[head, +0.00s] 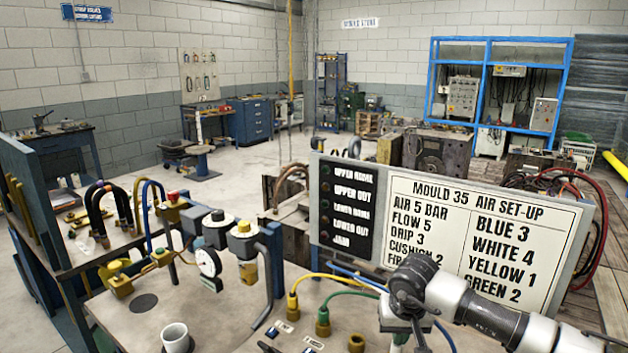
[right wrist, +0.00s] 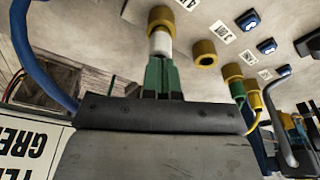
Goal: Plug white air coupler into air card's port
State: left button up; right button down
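The white air coupler (right wrist: 160,42) is in the right wrist view, its front end against a brass port (right wrist: 161,17) beside a label that seems to read 4. I cannot tell how deep it sits. The green fingers of my right gripper (right wrist: 160,58) are closed around its rear part. In the head view my right gripper (head: 398,346) is at the bottom edge, pointing down, and the coupler is hidden. The air card (head: 470,235) reads BLUE 3, WHITE 4, YELLOW 1, GREEN 2. My left gripper is not in view.
An empty brass port (right wrist: 204,53) lies beside the label 3. A green coupler (head: 323,315) and a yellow coupler (head: 292,300) sit in neighbouring ports. A blue hose (right wrist: 38,65) loops close to my right gripper. A gauge (head: 208,262) and valves stand left.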

dwell(0.3)
jog(key=shift+w+p+v, duration=0.25)
jog(key=shift+p+v, duration=0.25)
jog(key=shift+v, duration=0.6)
jog(key=shift+w+p+v, duration=0.2)
jog(key=shift+p+v, duration=0.3)
jog(key=shift+v, duration=0.6)
jog(key=shift+w+p+v, duration=0.25)
jog(key=shift+p+v, duration=0.25)
jog(key=shift+v, duration=0.65)
jog(key=shift+r, duration=0.1)
